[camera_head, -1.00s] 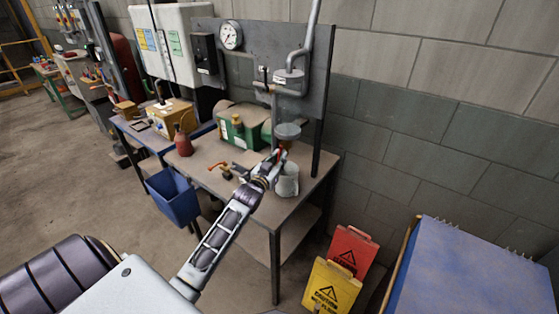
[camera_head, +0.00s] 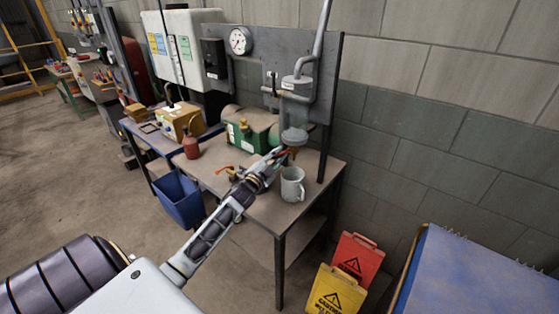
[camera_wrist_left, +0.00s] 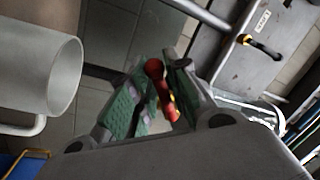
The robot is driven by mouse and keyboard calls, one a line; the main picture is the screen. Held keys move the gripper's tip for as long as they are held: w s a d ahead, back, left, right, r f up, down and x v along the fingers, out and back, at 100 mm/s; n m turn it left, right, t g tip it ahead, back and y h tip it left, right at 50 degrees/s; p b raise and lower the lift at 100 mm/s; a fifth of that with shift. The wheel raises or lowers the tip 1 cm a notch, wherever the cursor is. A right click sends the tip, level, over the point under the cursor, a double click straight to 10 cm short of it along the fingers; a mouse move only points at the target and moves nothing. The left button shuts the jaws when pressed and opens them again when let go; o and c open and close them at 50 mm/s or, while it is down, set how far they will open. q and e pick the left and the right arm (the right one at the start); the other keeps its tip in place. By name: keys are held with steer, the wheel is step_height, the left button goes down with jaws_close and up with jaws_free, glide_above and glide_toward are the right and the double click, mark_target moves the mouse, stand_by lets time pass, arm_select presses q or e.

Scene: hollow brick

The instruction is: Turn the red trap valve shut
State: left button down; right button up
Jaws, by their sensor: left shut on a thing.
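The red trap valve handle (camera_wrist_left: 159,84) shows in the left wrist view between the green-padded fingers of my left gripper (camera_wrist_left: 150,105), which is shut on it. In the head view my left gripper (camera_head: 279,155) reaches in from the left to just below the grey cylindrical trap (camera_head: 294,126) on the pipe panel. Only a small red-orange bit of the valve (camera_head: 294,150) shows there beside the fingertips. The wrist and fingers hide much of the valve, and its exact angle is hard to tell. My right gripper is not in view.
A grey mug (camera_head: 292,186) stands on the workbench (camera_head: 262,208) just under the gripper. A green box (camera_head: 250,132), a red bottle (camera_head: 191,147) and a brass fitting with an orange-red handle (camera_head: 224,169) are nearby. Yellow (camera_head: 330,290) and red (camera_head: 359,257) caution signs stand right of the bench.

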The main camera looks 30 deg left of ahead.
arm_select(q)
steer(key=r+m, duration=0.1)
steer(key=m, duration=0.1)
steer(key=a+m+h, duration=0.1)
steer(key=m, duration=0.1)
steer(key=shift+r, duration=0.4)
steer(key=shift+a+r+m+h, duration=0.1)
steer(key=shift+r+m+h, duration=0.25)
steer(key=shift+m, duration=0.6)
steer(key=shift+r+m+h, duration=0.25)
steer(key=shift+r+m, duration=0.1)
steer(key=shift+m, duration=0.55)
steer(key=shift+a+r+m+h, duration=0.1)
steer(key=shift+r+m+h, duration=0.25)
steer(key=shift+m, duration=0.6)
steer(key=c, duration=1.5)
jaws_free()
steer(key=shift+s+a+f, duration=0.1)
steer(key=shift+s+f, duration=0.15)
steer(key=shift+s, duration=1.05)
steer(key=shift+s+a+f, duration=0.1)
steer(key=shift+s+f, duration=0.2)
steer(key=shift+s, duration=0.95)
steer(key=shift+s+a+f, duration=0.1)
steer(key=shift+s+f, duration=0.15)
steer(key=shift+s, duration=1.05)
